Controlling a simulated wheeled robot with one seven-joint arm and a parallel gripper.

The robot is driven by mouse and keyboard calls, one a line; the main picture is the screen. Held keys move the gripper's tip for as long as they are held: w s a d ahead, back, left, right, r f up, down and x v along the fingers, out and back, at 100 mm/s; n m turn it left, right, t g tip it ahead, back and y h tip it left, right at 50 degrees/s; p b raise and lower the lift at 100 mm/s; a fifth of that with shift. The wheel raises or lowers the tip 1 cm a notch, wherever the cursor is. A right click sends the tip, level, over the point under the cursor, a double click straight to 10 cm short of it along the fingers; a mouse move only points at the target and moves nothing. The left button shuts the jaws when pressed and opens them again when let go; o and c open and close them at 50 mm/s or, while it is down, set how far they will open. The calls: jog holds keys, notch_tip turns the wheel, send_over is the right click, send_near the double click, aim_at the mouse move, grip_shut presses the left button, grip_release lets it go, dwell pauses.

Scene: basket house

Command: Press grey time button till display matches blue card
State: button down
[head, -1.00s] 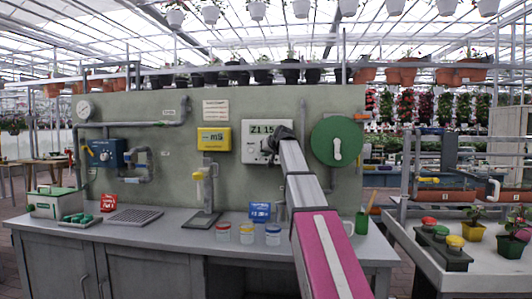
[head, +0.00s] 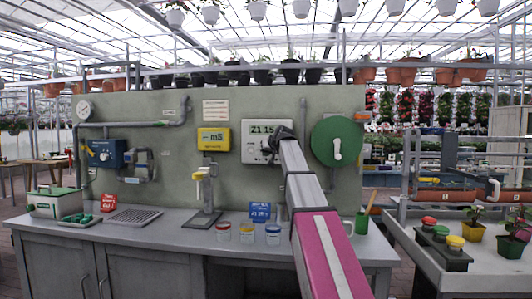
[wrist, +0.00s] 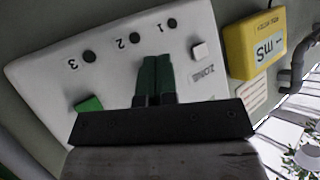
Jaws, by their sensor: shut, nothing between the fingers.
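The white control box (head: 256,151) hangs on the grey-green panel. Its display (head: 265,128) reads "Z1 15", with its right end close to my arm. The blue card (head: 260,211) stands on the bench below; its print is too small to read. My gripper (wrist: 155,58) is shut and empty, with its dark green fingers in front of the box face. The wrist view is turned over and shows a pale button (wrist: 199,51) by the "ZONE" label and a green button (wrist: 89,104). The grey time button is not visible; my gripper covers the middle of the face. I cannot tell whether the fingertips touch.
A yellow "mS" meter (head: 214,139) hangs left of the box and a green hose reel (head: 336,142) right of it. Three small jars, including a blue-lidded one (head: 273,234), stand on the bench (head: 180,240) near the card. A red card (head: 130,202) stands farther left.

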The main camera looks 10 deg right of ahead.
jog(key=shift+w+d, duration=0.15)
jog(key=shift+w, duration=0.25)
dwell(0.4)
dwell(0.4)
jog(key=shift+s+a, duration=0.25)
jog(key=shift+s, duration=0.55)
jog(key=s, duration=0.1)
jog(key=s+a, duration=0.1)
jog(key=s, duration=0.2)
jog(key=shift+s+a, duration=0.3)
jog(key=shift+s, duration=0.05)
dwell(0.4)
